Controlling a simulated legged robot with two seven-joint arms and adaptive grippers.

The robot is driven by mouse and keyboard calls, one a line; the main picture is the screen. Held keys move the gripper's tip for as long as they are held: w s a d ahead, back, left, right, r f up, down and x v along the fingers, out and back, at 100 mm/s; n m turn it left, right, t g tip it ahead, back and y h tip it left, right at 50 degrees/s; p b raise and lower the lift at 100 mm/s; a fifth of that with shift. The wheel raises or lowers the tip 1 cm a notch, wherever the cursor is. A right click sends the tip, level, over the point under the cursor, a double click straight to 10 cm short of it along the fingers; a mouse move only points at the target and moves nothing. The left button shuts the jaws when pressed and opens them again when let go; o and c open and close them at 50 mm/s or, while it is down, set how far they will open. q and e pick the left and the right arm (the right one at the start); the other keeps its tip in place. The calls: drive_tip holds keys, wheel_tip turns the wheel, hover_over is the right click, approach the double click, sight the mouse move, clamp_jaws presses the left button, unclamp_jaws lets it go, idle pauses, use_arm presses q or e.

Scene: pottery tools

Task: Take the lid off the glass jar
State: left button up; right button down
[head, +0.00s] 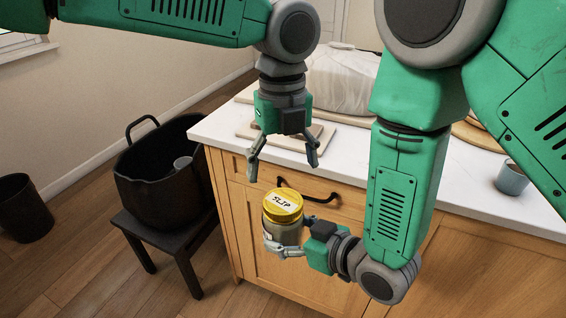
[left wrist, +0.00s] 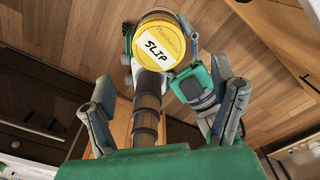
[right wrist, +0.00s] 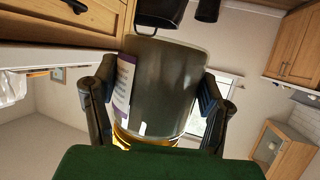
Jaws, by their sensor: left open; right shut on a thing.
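The glass jar (head: 279,233) has a grey body and is held upright in front of the cabinet. Its yellow lid (head: 283,206) is on top and carries a white label reading SLIP. My right gripper (head: 287,250) is shut on the jar's body; in the right wrist view the jar (right wrist: 165,85) sits between its fingers (right wrist: 155,105). My left gripper (head: 283,160) is open and empty, above the lid and pointing down. In the left wrist view the lid (left wrist: 158,44) shows beyond the open fingers (left wrist: 165,105), apart from them.
A white countertop (head: 465,190) on a wooden cabinet (head: 262,250) with a dark handle (head: 308,192) stands behind the jar. A wrapped block (head: 343,82) and a grey cup (head: 512,177) are on the counter. A black bucket (head: 150,190) stands on a dark stool (head: 165,235) at left.

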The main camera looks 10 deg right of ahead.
sight(286, 200)
use_arm(q)
wheel_tip(286, 200, down, 8)
drive_tip(key=shift+s+r, duration=0.15)
idle(0.4)
drive_tip(key=c, duration=1.2)
drive_tip(key=n, duration=0.3)
drive_tip(key=shift+r+n, duration=0.1)
drive_tip(key=shift+n, duration=0.2)
drive_tip(key=shift+c, duration=0.2)
drive_tip(key=n, duration=0.5)
drive_tip(key=shift+d+n, duration=0.1)
drive_tip(key=shift+n, duration=0.3)
drive_tip(key=n, duration=0.5)
drive_tip(key=shift+d, duration=0.1)
drive_tip(key=n, duration=0.4)
